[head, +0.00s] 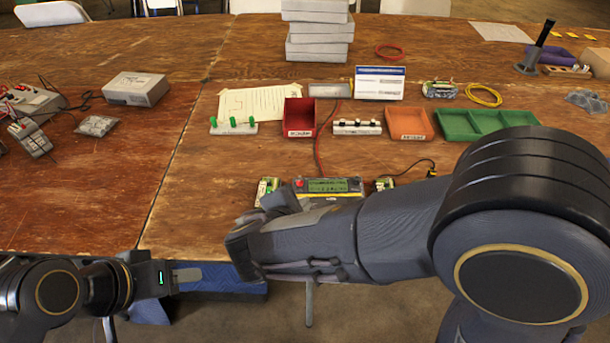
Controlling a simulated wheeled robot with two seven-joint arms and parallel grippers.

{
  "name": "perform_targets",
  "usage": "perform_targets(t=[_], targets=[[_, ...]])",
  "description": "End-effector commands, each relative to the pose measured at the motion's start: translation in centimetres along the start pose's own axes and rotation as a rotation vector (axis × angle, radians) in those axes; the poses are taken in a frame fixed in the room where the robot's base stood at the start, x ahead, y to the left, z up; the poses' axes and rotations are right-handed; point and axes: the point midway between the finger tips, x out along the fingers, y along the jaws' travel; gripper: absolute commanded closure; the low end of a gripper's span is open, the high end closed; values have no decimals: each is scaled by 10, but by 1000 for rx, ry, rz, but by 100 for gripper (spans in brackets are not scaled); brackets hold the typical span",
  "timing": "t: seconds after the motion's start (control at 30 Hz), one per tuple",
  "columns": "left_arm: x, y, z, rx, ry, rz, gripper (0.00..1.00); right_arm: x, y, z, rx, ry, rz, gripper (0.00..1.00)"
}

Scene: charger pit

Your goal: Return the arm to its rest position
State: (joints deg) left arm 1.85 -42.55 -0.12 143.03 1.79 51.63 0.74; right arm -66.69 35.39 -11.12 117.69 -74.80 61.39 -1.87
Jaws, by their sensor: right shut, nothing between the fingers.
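My right arm reaches in from the right across the front edge of the table. Its dark gripper (272,213) is shut with nothing seen in it, just in front of the charger (335,186). The charger has a green display and a red button, and its lower part is hidden behind my right arm. A green battery pack (266,187) is at its left and another (384,183) at its right. My left gripper (188,276) is low at the bottom left, in front of the table edge. Only one grey finger shows clearly, so its opening cannot be told.
Behind the charger are a red bin (299,131), an orange bin (409,137), a green tray (452,132) and a rack of green pegs (233,127). Grey trays (318,50) are stacked farther back. The left-middle tabletop (110,190) is clear.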

Motion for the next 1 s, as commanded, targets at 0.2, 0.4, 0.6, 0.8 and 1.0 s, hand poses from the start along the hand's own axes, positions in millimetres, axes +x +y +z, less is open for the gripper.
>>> perform_targets(t=[0.2, 0.4, 0.6, 0.8, 1.0], targets=[[-2, 1, -1, 0, 0, 0, 64, 1, -1, 7, 23, 1, -20, 100], [-16, 8, -8, 0, 0, 0, 64, 5, -31, 82, 337, 27, -278, 100], [-37, 17, -18, 0, 0, 0, 64, -23, -90, 165, 903, 84, -637, 100], [-56, 25, -28, 0, 0, 0, 64, -75, -124, 208, 1493, 153, -849, 100], [-68, 31, -35, 0, 0, 0, 64, -116, -128, 226, 1959, 224, -895, 100]])
